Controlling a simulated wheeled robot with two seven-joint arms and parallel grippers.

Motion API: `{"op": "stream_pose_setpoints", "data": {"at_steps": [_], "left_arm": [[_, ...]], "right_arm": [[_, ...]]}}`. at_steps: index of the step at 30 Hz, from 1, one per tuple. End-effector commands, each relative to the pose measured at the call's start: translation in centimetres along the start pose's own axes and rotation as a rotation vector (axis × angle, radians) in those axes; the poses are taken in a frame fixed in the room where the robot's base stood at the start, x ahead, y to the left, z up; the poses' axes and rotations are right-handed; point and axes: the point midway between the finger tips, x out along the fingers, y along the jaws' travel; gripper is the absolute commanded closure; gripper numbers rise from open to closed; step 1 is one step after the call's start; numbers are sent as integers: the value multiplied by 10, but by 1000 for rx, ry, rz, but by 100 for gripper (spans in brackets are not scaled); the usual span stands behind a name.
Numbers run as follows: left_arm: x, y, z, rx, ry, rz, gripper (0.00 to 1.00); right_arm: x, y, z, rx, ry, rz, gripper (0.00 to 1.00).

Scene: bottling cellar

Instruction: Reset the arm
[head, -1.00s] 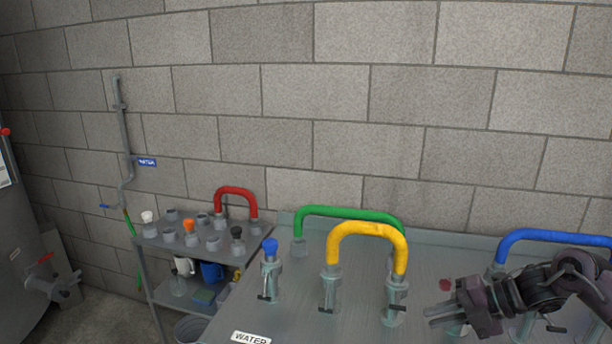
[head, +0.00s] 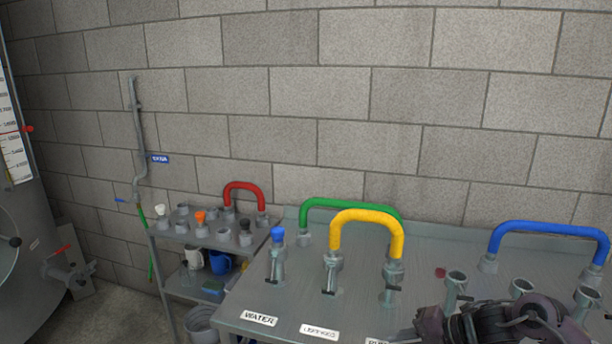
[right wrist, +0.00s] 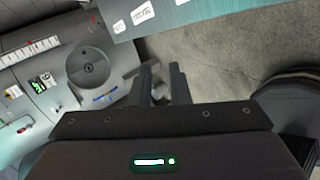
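My right arm shows at the bottom right of the head view, low over the front of the metal table (head: 300,290). Its fingers are mostly cut off by the bottom edge there. In the right wrist view, my right gripper (right wrist: 162,76) has its two dark fingers apart, with nothing between them. Grey floor and the table's edge with white labels show beyond the fingers. My left gripper is in neither view.
The table carries green (head: 350,204), yellow (head: 366,217) and blue (head: 550,228) pipe bends and a blue-capped valve (head: 277,255). A shelf rack (head: 184,287) with a red bend (head: 244,187) stands left. A tank (head: 25,235) is at far left.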

Motion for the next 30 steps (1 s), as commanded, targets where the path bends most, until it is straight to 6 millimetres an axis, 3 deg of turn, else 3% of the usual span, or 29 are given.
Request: {"op": "stream_pose_setpoints", "data": {"at_steps": [1,7,12,16,21,30], "left_arm": [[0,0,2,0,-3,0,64],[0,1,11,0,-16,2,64],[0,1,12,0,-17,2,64],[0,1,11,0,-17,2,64],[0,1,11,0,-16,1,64],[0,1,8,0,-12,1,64]], "right_arm": [[16,-1,-11,19,-11,5,84],[66,1,-51,164,-122,54,84],[86,2,-93,507,-303,140,84],[67,-16,-115,890,-472,181,84],[30,-56,-136,1309,-646,174,84],[-22,-115,-176,1802,-844,103,84]]}}
